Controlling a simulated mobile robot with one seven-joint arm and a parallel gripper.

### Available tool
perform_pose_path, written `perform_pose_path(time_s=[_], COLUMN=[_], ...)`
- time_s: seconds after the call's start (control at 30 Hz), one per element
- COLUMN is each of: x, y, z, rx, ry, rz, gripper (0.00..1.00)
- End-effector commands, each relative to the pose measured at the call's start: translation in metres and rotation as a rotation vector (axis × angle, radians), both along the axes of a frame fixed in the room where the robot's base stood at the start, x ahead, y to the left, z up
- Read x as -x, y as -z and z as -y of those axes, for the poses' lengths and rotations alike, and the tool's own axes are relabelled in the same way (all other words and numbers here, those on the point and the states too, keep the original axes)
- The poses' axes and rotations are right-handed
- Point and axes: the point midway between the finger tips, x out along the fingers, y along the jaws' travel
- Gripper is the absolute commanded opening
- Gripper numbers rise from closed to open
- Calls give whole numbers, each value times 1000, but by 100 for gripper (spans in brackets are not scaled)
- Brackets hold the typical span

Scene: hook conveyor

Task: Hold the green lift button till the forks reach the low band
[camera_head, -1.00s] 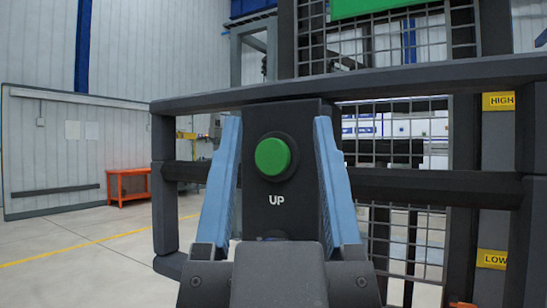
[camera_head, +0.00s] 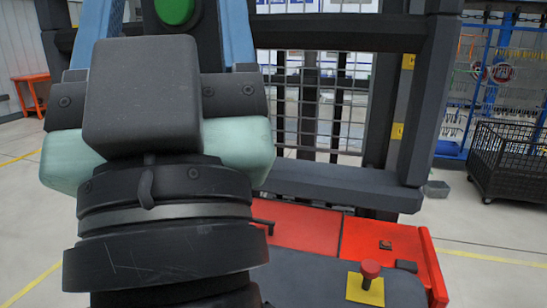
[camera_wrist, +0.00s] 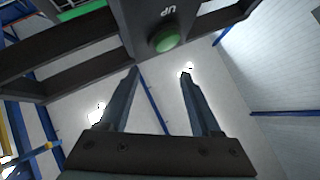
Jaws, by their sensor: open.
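The round green lift button (camera_head: 176,8) sits on a dark upright panel at the top edge of the head view, partly cut off. It shows whole in the wrist view (camera_wrist: 167,40), beside the word UP. My gripper (camera_wrist: 160,73) is open and empty, its two blue fingers pointing at the panel. In the wrist view the button lies past the fingertips, apart from them. A yellow high label (camera_head: 409,61) and a yellow low label (camera_head: 398,131) mark the mast at right, too small to read now. I cannot make out the forks.
A red machine body (camera_head: 305,228) with a red knob on a yellow plate (camera_head: 369,284) stands at lower right. A black wire cart (camera_head: 508,160) and a blue rack stand farther right. An orange table (camera_head: 29,92) is at far left. Dark frame bars surround the panel.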

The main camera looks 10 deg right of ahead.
Motion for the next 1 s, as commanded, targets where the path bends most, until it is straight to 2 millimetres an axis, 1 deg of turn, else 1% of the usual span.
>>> perform_pose_path(time_s=[0.03,0.17,0.2,0.27,0.3,0.4,1.0], x=[0,0,0,0,0,0,0], y=[0,0,0,0,0,0,0], z=[0,0,0,0,0,0,0], rx=[0,0,0,0,0,0,0], ry=[0,0,0,0,0,0,0], rz=[0,0,0,0,0,0,0], gripper=[64,41,34,23,16,0,0])
